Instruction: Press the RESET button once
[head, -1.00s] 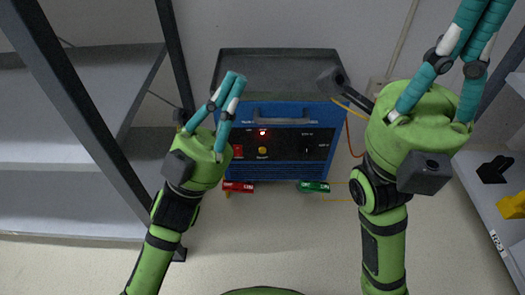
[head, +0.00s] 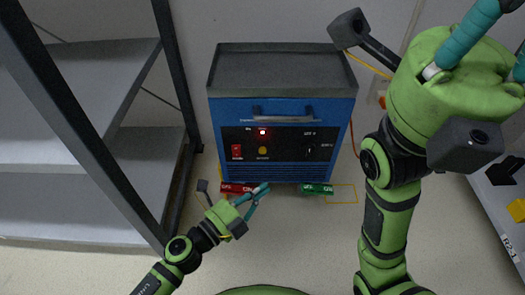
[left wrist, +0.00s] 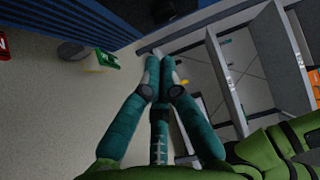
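A blue box-shaped unit (head: 340,115) with a dark top stands on the floor against the wall. Its black front panel carries a round yellow button (head: 262,152) with a label too small to read, a red switch (head: 236,151), a lit red lamp (head: 262,132) and a black knob (head: 309,151). My left gripper (head: 262,190) is below and in front of the panel, apart from the button. Its fingertips come together, empty, in the left wrist view (left wrist: 159,60). My right gripper (head: 500,40) is high at the right, its fingertips cut off by the frame.
A red clamp (head: 236,187) and a green clamp (head: 315,188) lie on the floor before the unit; the green one also shows in the left wrist view (left wrist: 106,60). Grey shelving (head: 80,110) stands at the left, another shelf (head: 500,205) at the right. Floor between is clear.

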